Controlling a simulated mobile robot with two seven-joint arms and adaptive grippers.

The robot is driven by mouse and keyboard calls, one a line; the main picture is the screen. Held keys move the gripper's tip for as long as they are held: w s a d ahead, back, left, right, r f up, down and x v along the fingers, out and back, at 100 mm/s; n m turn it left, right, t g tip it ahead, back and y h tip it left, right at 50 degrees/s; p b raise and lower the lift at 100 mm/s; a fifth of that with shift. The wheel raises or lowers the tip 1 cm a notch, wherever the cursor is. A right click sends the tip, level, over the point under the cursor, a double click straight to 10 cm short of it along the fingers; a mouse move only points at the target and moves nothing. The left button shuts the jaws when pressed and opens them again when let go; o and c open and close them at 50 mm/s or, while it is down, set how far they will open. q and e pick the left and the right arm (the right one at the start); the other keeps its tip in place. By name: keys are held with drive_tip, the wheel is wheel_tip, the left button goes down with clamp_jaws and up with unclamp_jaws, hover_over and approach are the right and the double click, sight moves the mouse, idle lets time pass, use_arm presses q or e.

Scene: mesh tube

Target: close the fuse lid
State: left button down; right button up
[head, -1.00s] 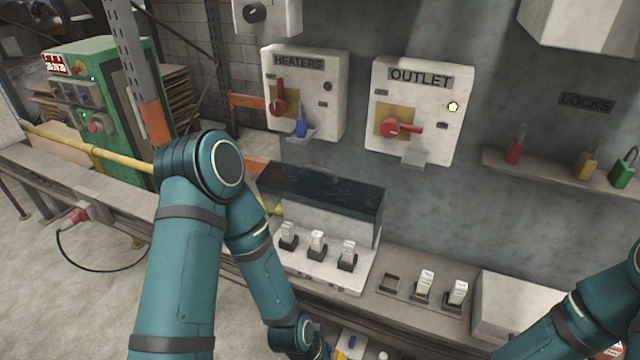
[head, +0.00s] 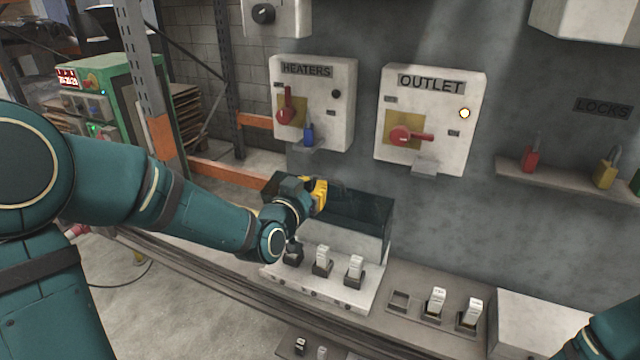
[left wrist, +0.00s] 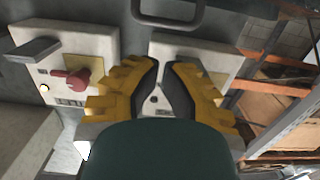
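The fuse lid (head: 362,212) is a dark, see-through cover standing raised at the back of the white fuse box (head: 340,296). White fuses (head: 355,268) sit in dark holders on the box; the leftmost is partly behind my left arm. My left gripper (head: 320,193) is at the upper left of the lid, in front of part of it. I cannot tell whether it touches the lid. In the left wrist view its yellow fingers (left wrist: 161,66) have their tips drawn together, with nothing seen held. My right gripper is out of view.
The HEATERS box (head: 318,105) and OUTLET box (head: 432,120) are on the wall above. Right of the fuse box are an empty socket (head: 399,301) and two more fuses (head: 437,301). A grey loop (left wrist: 168,18) shows in the left wrist view.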

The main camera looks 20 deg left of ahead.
use_arm(q)
drive_tip(key=w, duration=0.6)
drive_tip(key=w+f, duration=0.1)
drive_tip(key=w, duration=0.2)
drive_tip(key=shift+d, duration=0.4)
drive_tip(key=shift+a, duration=0.1)
